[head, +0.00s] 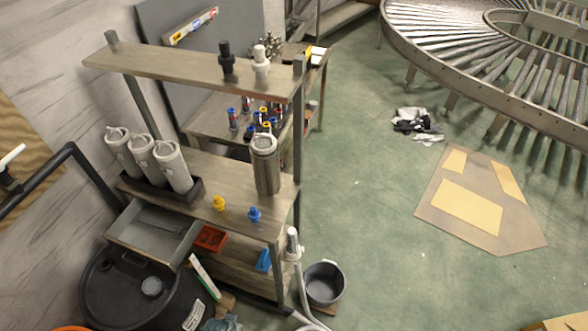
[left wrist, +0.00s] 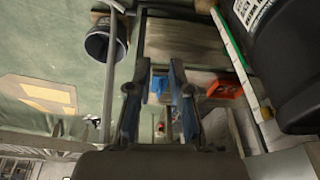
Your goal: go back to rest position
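My left gripper (left wrist: 160,68) shows in the left wrist view. Beyond the fingers are the lower part of a rack, a red bin (left wrist: 225,89) to the right and a grey bucket (left wrist: 101,42) to the upper left. I see neither gripper in the head view. The right gripper shows in no frame.
In the head view a wooden-shelved rack (head: 190,66) holds several grey canisters (head: 170,165), a yellow piece (head: 218,203) and a blue piece (head: 253,215). A black barrel (head: 135,295) and bucket (head: 325,283) stand below. Green floor (head: 370,225) is mostly clear right of it, before a roller conveyor (head: 470,75).

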